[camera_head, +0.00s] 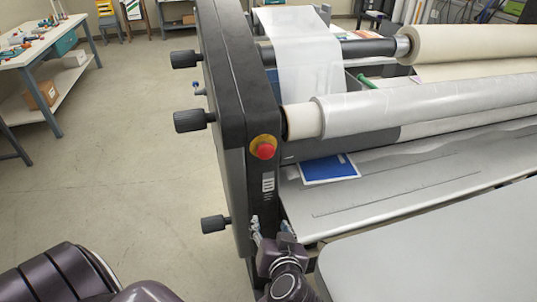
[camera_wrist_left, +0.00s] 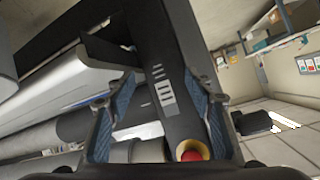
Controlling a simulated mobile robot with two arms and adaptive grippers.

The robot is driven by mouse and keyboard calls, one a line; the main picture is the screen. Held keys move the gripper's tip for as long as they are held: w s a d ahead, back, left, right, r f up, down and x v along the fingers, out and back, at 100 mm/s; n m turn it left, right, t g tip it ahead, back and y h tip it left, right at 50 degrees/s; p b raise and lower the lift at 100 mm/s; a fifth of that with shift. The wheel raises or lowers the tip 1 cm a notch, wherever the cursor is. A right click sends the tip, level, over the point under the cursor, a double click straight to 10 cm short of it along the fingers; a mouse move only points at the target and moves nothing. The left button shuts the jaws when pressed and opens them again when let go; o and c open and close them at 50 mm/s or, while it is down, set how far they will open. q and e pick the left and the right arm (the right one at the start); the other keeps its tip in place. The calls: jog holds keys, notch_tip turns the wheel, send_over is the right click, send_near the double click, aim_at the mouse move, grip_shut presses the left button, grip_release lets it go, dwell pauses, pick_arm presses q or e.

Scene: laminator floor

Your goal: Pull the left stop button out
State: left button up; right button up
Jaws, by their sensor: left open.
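The left stop button (camera_head: 264,149) is a red mushroom head on a yellow base, on the front of the laminator's dark side frame (camera_head: 243,90). In the left wrist view the red button (camera_wrist_left: 193,155) shows low in the picture, between the fingers and nearer the right one, partly cut off by the gripper body. My left gripper (camera_head: 271,236) is below the button in the head view, in front of the lower part of the frame. In the wrist view my left gripper (camera_wrist_left: 158,105) is open, with blue-padded fingers apart and nothing between them held. My right gripper is not in view.
Black knobs (camera_head: 194,121) stick out from the frame's left side. Rollers (camera_head: 420,105) and a grey bed (camera_head: 390,185) with a blue-and-white sheet (camera_head: 328,169) lie right of it. A workbench (camera_head: 40,42) stands at the far left. The floor (camera_head: 110,170) between is clear.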

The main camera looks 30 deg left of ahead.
aim_at(267, 153)
pick_arm(q)
notch_tip(267, 153, up, 16)
jog(key=w+n+t+y, duration=0.2)
jog(key=n+t+y, duration=0.1)
jog(key=n+y, duration=0.2)
jog(key=p+x, duration=0.2)
jog(key=x, duration=0.1)
jog(key=p+x, duration=0.1)
jog(key=x, duration=0.2)
jog(key=shift+w+a+r+p, duration=0.15)
jog(key=shift+r+p, duration=0.1)
jog(key=shift+p, duration=0.15)
jog(key=shift+w+a+f, duration=0.15)
jog(key=shift+w+a, duration=0.1)
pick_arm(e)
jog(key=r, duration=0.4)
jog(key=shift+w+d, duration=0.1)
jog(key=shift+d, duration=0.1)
pick_arm(q)
jog(key=shift+c, duration=0.5)
jog(key=c, duration=1)
grip_shut()
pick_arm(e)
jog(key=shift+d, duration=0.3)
